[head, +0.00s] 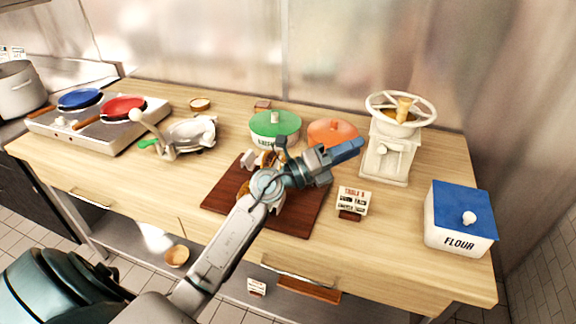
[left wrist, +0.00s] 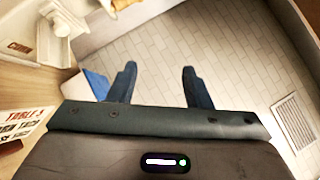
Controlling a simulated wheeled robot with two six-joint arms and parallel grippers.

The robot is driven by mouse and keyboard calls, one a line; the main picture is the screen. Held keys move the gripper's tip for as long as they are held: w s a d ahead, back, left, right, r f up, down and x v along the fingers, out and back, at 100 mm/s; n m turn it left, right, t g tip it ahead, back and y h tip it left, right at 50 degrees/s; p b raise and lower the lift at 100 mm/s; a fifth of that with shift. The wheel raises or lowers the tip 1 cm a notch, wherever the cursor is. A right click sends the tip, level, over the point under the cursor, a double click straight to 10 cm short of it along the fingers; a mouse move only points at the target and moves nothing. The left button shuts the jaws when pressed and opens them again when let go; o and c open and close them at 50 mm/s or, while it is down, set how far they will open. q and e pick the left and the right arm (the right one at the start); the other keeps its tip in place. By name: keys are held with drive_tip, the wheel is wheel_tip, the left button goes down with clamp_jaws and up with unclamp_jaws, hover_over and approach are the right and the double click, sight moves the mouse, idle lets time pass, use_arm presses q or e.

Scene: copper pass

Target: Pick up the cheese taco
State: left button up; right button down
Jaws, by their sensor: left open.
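My left gripper (head: 347,150) reaches over the dark wooden board (head: 225,195) and points right, toward the white grinder. In the left wrist view its two blue fingers (left wrist: 160,85) are spread apart with nothing between them, and floor tiles show beyond. On the back part of the board, an orange-brown food item (head: 268,157) peeks out behind my left arm. My arm hides most of it, so I cannot tell whether it is the cheese taco. My right gripper is in neither view.
A green-lidded pot (head: 275,122) and an orange-lidded pot (head: 333,130) stand behind the board. The white grinder (head: 385,155), a small menu card (head: 353,200) and a blue-lidded flour box (head: 458,225) are to the right. A stove with pans (head: 100,130) is at left.

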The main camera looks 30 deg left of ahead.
use_arm(q)
drive_tip(key=w+a+f+m+g+y, duration=0.5)
drive_tip(key=w+f+g+y, duration=0.1)
drive_tip(key=f+g, duration=0.1)
drive_tip(key=s+a+n+g+y, duration=0.1)
drive_tip(key=a+n+g+y, duration=0.4)
drive_tip(key=a, duration=1)
drive_tip(key=f+y, duration=0.1)
drive_tip(key=w+f+m+y, duration=0.1)
drive_tip(key=f+y+b, duration=0.1)
drive_tip(key=shift+w+a+f, duration=0.15)
drive_tip(key=shift+a+f, duration=0.15)
drive_tip(key=shift+a, duration=0.1)
drive_tip(key=shift+w+f, duration=0.15)
drive_tip(key=shift+f, duration=0.15)
drive_tip(key=p+x, duration=0.2)
drive_tip(key=x, duration=0.2)
drive_tip(key=shift+w+a+f+p, duration=0.1)
drive_tip(key=shift+a+f+p, duration=0.25)
drive_tip(key=shift+p, duration=0.05)
drive_tip(key=shift+w+f+m, duration=0.1)
drive_tip(key=shift+f+m, duration=0.2)
drive_tip(key=shift+r+y, duration=0.1)
drive_tip(key=shift+y, duration=0.2)
drive_tip(key=c, duration=0.8)
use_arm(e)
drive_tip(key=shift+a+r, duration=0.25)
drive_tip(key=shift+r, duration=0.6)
